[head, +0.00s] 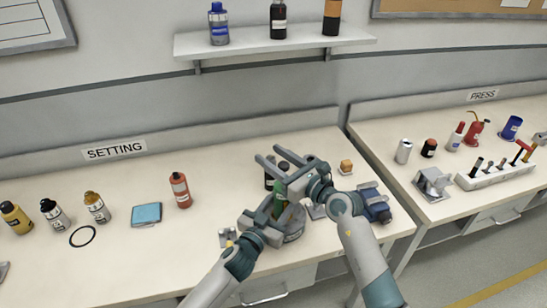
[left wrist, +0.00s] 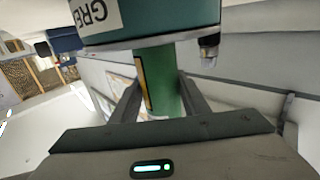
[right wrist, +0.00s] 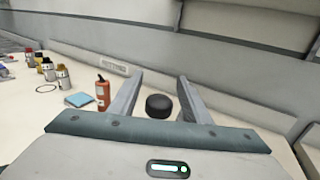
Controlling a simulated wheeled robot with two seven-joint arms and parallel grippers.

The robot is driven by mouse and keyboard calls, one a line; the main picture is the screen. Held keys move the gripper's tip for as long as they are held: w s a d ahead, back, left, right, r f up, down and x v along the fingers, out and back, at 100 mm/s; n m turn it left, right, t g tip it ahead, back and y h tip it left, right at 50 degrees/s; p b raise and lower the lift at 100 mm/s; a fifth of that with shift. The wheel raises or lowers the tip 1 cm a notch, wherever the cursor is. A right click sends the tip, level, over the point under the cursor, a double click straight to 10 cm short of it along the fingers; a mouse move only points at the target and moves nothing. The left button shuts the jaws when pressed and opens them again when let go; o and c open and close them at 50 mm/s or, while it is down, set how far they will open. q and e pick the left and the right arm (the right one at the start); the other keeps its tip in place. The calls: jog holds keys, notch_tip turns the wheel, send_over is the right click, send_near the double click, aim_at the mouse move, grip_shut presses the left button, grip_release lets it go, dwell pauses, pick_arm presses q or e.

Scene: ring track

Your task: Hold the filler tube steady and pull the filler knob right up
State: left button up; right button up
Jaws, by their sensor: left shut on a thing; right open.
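The green filler tube (head: 280,199) stands upright near the front of the left bench. In the left wrist view, the green tube (left wrist: 161,80) stands between the fingers of my left gripper (left wrist: 160,84), which is shut on it. A wider green part with a "GRE" label (left wrist: 95,13) shows beyond a pale rim. My right gripper (right wrist: 160,88) is open. The round black filler knob (right wrist: 158,105) shows between its fingers in the right wrist view; I cannot tell whether they touch it. In the head view, my right gripper (head: 272,158) is above the tube and partly hides this area.
A shelf (head: 260,46) hangs behind.

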jog(key=shift+s+d, duration=0.1)
jog(key=v, duration=1.1)
jog(key=shift+s+d, duration=0.25)
pick_arm(q)
jog(key=o, duration=1.3)
jog(key=v, duration=1.2)
jog(key=shift+d, duration=0.1)
pick_arm(e)
jog(key=shift+d, duration=0.1)
